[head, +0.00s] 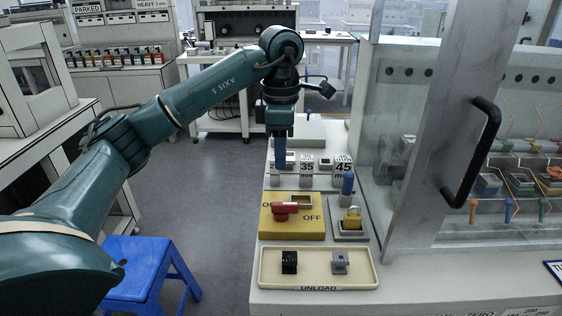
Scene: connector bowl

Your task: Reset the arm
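My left arm comes in from the left, reaches over the bench and bends down at the wrist. My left gripper (280,132) points down above the back part of the bench's left strip. A blue upright piece (281,154) shows directly below the gripper, in line with it. I cannot tell whether the fingers are closed on it. A red rotary handle (286,210) sits on a yellow panel (307,230) marked OFF on its right side. The handle lies roughly level. A yellow padlock (352,218) stands on a grey plate right of the panel. My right gripper is not in view.
A cream UNLOAD tray (318,284) holds a black block (289,262) and a grey block (340,262). Size-marked blocks (343,165) stand behind the panel. A blue cylinder (348,183) stands near the padlock. A glass door with a black handle (485,150) bounds the right. A blue stool (140,268) stands left.

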